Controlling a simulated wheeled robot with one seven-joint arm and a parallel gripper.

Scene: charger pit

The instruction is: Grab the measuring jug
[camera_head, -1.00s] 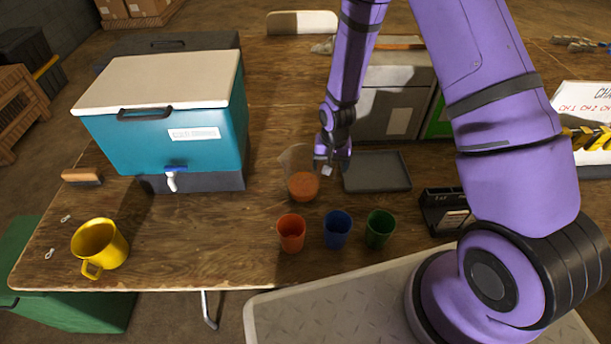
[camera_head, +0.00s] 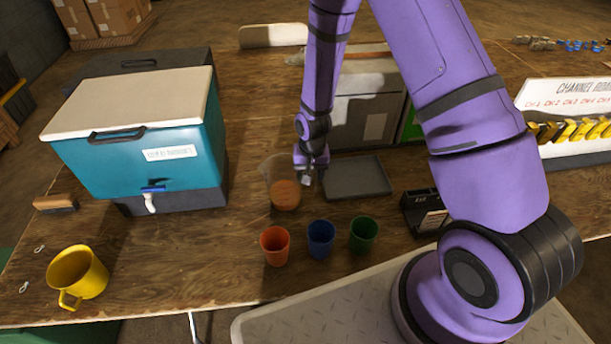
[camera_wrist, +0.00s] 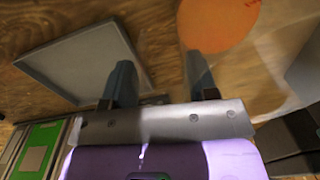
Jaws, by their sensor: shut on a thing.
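The measuring jug (camera_head: 285,194) is clear, with orange-brown contents. It stands upright on the wooden table behind the small cups, and its contents also show as an orange disc in the wrist view (camera_wrist: 218,22). My gripper (camera_head: 307,179) is at the jug's right side, near its rim. In the wrist view my gripper (camera_wrist: 160,78) has two dark fingers with a gap between them, the right one overlapping the clear jug. It is shut on the jug's side; the exact contact is hard to see.
Orange (camera_head: 275,246), blue (camera_head: 321,239) and green (camera_head: 363,234) cups stand in front. A grey tray (camera_head: 357,178) lies close right of the jug. A teal cooler (camera_head: 140,150) stands left, with a yellow mug (camera_head: 78,272) at front left. A black device (camera_head: 425,212) sits right.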

